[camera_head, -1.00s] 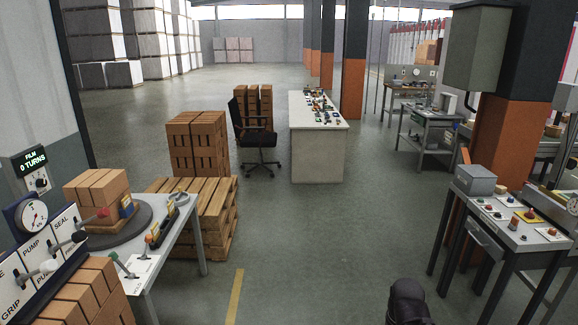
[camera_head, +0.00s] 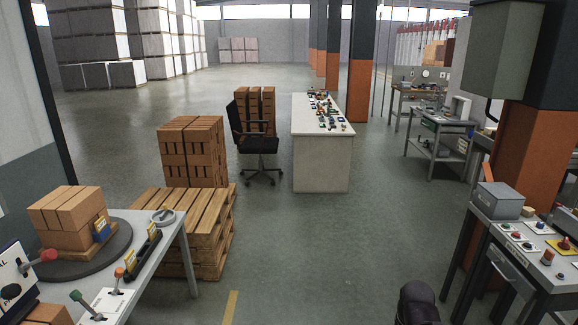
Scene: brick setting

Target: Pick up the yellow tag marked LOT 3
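Small yellow tags show on the grey table (camera_head: 180,262) at the left. One yellow piece (camera_head: 153,236) stands on a dark holder near the table's right side. The lettering is too small to read, so I cannot tell which one, if either, is marked LOT 3. A dark rounded part of my arm shows at the bottom edge, right of centre. My gripper's fingers are not in view.
A brick stack (camera_head: 68,215) sits on a round turntable (camera_head: 118,244) on the left table. A wooden pallet (camera_head: 215,225) lies behind it. A white counter (camera_head: 320,165) with small items and an office chair (camera_head: 257,145) stand ahead. A control bench (camera_head: 505,245) is at right. The middle floor is clear.

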